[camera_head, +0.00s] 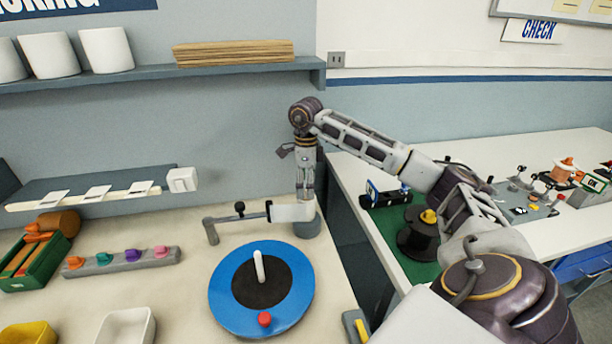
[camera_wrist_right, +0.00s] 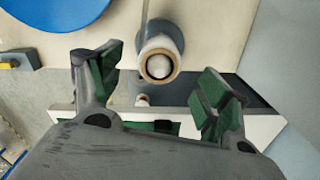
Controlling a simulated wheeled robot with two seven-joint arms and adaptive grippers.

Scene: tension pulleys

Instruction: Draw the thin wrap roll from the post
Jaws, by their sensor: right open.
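The thin wrap roll shows as a pale cylinder (camera_head: 288,212) beside the blue turntable in the head view. The right wrist view shows the roll (camera_wrist_right: 178,46) end-on, with a tan core ring around the rounded pale tip of the post (camera_wrist_right: 159,67). My right gripper (camera_head: 306,190) hangs down over the roll. In the right wrist view its two dark fingers with green pads (camera_wrist_right: 161,68) are spread on either side of the roll, with visible gaps and no contact. Its fingertips are hard to make out in the head view. My left gripper is out of view.
The blue turntable (camera_head: 225,290) with a white pin and red knob lies close by. A grey crank arm (camera_head: 227,220) stands left of the roll. A grey strip with coloured pegs (camera_head: 125,259) is farther left. A green mat (camera_head: 390,222) with a dark spool covers part of the right table.

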